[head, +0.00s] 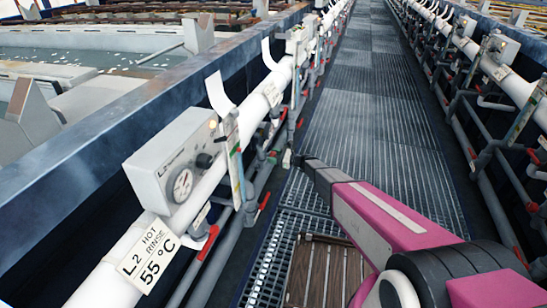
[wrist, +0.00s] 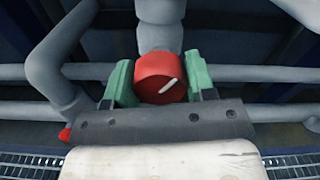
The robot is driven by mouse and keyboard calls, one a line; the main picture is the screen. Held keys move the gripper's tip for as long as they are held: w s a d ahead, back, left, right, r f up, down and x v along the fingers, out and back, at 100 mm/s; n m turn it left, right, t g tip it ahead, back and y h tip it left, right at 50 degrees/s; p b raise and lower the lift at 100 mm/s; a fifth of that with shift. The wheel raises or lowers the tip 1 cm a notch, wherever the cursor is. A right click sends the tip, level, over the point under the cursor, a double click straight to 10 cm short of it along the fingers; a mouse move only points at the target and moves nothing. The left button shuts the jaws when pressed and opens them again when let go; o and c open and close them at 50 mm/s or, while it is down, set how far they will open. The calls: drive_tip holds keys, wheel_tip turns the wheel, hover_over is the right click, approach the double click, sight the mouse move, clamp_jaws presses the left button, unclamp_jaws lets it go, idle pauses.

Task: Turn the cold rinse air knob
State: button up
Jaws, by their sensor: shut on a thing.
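A round red knob (wrist: 160,77) with a white pointer line sits in the middle of the wrist view, on a grey pipe fitting. The pointer slants up to the right. My gripper (wrist: 160,80) has its green finger pads on the left and right sides of the knob and is shut on it. In the head view my gripper (head: 291,160) reaches the pipework on the left of the walkway. The knob cannot be made out there, and no label for it is readable.
A grey gauge box (head: 178,165) and a sign (head: 148,255) reading "L2 hot rinse 55 °C" stand at near left. White pipes and several red-handled valves line both sides. The grated walkway (head: 365,110) between them is clear, with a wooden slatted panel (head: 320,272) near me.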

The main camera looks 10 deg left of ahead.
idle(0.4)
drive_tip(key=o, duration=0.9)
drive_tip(key=shift+d, duration=0.15)
drive_tip(key=d, duration=0.7)
drive_tip(key=s+d, duration=0.1)
drive_tip(key=d, duration=0.2)
drive_tip(key=shift+d, duration=0.3)
drive_tip(key=shift+w, duration=0.1)
drive_tip(key=s+d+r+n+h, duration=0.3)
drive_tip(key=s+d+n+h, duration=0.2)
drive_tip(key=s+d, duration=0.3)
drive_tip(key=s+d+r+n+g+h, duration=0.1)
drive_tip(key=s+d+r+n+h, duration=0.3)
drive_tip(key=d, duration=1)
drive_tip(key=s+d+r+n+h, duration=0.3)
drive_tip(key=s+d+n+h, duration=0.4)
drive_tip(key=s+d+h, duration=0.2)
drive_tip(key=shift+s+d+r+n+g, duration=0.1)
drive_tip(key=shift+s+d+n+g, duration=0.05)
drive_tip(key=shift+s+d, duration=0.55)
drive_tip(key=shift+s+d+r+n+g, duration=0.15)
drive_tip(key=shift+s+d, duration=0.25)
drive_tip(key=shift+s, duration=0.45)
